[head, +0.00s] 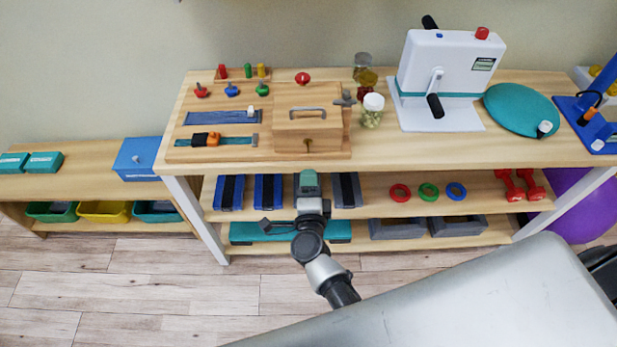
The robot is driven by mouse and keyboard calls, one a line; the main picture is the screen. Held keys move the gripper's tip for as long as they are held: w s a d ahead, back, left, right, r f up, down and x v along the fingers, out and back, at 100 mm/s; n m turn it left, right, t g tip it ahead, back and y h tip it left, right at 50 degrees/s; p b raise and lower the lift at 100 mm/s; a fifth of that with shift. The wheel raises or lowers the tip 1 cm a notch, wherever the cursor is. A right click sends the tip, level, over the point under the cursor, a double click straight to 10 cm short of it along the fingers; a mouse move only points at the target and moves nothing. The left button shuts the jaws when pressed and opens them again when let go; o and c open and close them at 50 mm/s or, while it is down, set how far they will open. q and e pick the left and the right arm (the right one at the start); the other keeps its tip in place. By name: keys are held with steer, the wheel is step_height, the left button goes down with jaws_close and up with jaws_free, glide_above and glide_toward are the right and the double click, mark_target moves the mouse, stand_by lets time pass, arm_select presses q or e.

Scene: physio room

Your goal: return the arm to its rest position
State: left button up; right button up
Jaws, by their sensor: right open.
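My right arm comes in from the bottom of the head view, and its gripper (309,182) shows end-on in front of the table's front edge. The gripper is open with nothing seen between its fingers; the fingertips are small and hard to make out. It appears just below the wooden box with a metal handle (290,100) on the activity board. I cannot tell its exact distance from the table. My left gripper is not in view.
The wooden table (520,150) holds the board, a glass jar (372,112), a white crank machine (440,65) and a teal dome (521,108). Its lower shelf (385,180) carries coloured rings and red dumbbells (520,186). Floor (150,290) is clear at left.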

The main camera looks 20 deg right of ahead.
stand_by(0.4)
steer(key=s+a+f+n+g+y, duration=0.1)
steer(key=s+f+n+g+y, duration=0.1)
steer(key=s+f+n, duration=0.45)
steer(key=s+f+n+g+y, duration=0.2)
steer(key=f+n, duration=0.1)
steer(key=f, duration=0.6)
steer(key=s+a+f+n+g+y, duration=0.1)
steer(key=s+f+n+g+y, duration=0.2)
steer(key=f, duration=0.5)
steer(key=s+d+f+n+g, duration=0.3)
steer(key=s+f, duration=0.2)
steer(key=s, duration=0.5)
steer(key=s+d+f+n+g+h, duration=0.1)
steer(key=s+d+f+n+g, duration=0.2)
steer(key=s, duration=0.7)
steer(key=s+d+f+n+g+h, duration=0.1)
steer(key=s+d+f+n+g, duration=0.2)
steer(key=s, duration=0.7)
step_height(320, 180, down, 5)
steer(key=shift+d+r+n, duration=0.15)
steer(key=shift+d+n, duration=0.8)
steer(key=shift+d, duration=0.2)
steer(key=shift+s, duration=0.1)
